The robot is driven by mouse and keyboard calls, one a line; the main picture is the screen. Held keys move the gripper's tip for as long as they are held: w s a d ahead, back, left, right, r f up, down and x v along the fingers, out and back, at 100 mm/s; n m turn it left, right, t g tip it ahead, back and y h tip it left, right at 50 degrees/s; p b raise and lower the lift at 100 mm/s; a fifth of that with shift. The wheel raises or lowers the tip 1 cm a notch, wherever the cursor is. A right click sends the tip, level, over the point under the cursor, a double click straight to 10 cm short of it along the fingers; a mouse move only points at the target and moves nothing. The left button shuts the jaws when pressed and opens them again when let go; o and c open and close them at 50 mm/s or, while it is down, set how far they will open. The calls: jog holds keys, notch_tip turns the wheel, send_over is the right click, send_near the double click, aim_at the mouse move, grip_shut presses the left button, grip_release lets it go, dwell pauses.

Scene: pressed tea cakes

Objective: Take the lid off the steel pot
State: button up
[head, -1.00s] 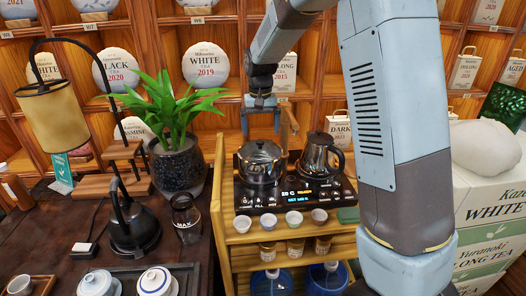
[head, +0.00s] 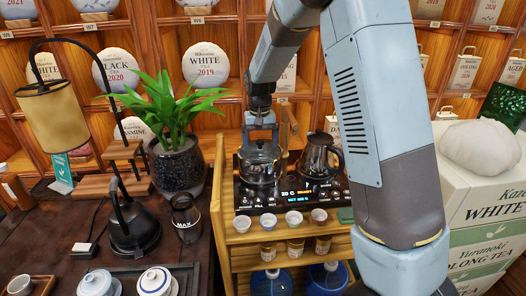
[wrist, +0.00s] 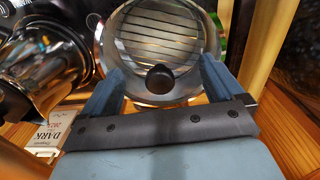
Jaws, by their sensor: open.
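The steel pot (head: 261,177) stands on the left plate of a black heater on a wooden cart. Its shiny lid (wrist: 160,32) is on it, with a round black knob (wrist: 160,78). My gripper (head: 261,146) points down over the pot. In the wrist view my gripper (wrist: 160,85) is open, with one blue finger on each side of the knob. A gap shows between the knob and each finger. In the head view the fingers partly hide the top of the pot and the knob.
A steel kettle (head: 319,157) stands close to the right of the pot. A row of small cups (head: 294,218) stands in front of the heater (head: 290,199). A potted plant (head: 176,168) is to the left, and a wooden post (head: 288,127) is just behind.

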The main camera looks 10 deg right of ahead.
jog(key=shift+s+f, duration=0.15)
jog(key=c, duration=1.1)
